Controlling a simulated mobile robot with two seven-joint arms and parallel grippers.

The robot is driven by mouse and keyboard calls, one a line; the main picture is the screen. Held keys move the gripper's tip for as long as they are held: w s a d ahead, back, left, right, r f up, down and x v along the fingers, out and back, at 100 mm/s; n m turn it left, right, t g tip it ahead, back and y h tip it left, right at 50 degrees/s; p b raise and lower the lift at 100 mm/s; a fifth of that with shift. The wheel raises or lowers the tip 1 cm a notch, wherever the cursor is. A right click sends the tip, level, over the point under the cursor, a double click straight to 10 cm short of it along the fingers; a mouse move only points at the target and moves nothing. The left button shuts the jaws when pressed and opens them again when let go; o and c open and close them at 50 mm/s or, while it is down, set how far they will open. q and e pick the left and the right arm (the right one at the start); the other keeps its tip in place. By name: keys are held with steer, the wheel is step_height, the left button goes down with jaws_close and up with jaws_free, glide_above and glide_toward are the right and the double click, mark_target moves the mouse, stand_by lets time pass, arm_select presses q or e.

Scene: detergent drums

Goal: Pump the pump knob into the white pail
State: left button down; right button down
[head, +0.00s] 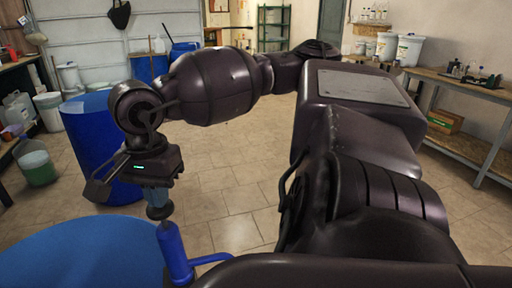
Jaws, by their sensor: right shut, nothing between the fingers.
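A bright blue pump (174,252) stands up from the blue drum lid (75,258) at the lower left, with its spout (213,258) pointing right. My right gripper (157,206) is shut and points down directly over the pump's top. The pump knob is mostly hidden at the fingertips; I cannot tell whether they touch it. No pail shows under the spout; my arm covers that area. A white pail (47,112) stands on the floor at the left, and another white pail (409,50) is on the right bench. My left gripper is not in view.
A second blue drum (97,140) stands behind my right gripper. A bucket with green liquid (37,166) is on the floor at the left. A wooden bench (455,88) runs along the right wall. The tiled floor (228,195) in the middle is clear.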

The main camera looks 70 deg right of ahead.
steer(key=shift+f, duration=0.65)
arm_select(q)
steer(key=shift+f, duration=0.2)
arm_select(e)
steer(key=shift+r, duration=1.35)
steer(key=shift+r+p, duration=0.65)
steer(key=shift+r, duration=1.75)
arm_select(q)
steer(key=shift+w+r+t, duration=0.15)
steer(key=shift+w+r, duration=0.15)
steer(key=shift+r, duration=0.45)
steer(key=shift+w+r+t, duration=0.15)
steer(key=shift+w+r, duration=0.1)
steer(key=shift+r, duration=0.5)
arm_select(e)
steer(key=shift+r, duration=2.45)
arm_select(q)
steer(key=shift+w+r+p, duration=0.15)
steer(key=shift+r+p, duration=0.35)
steer(key=shift+p, duration=0.05)
arm_select(e)
step_height(320, 180, up, 6)
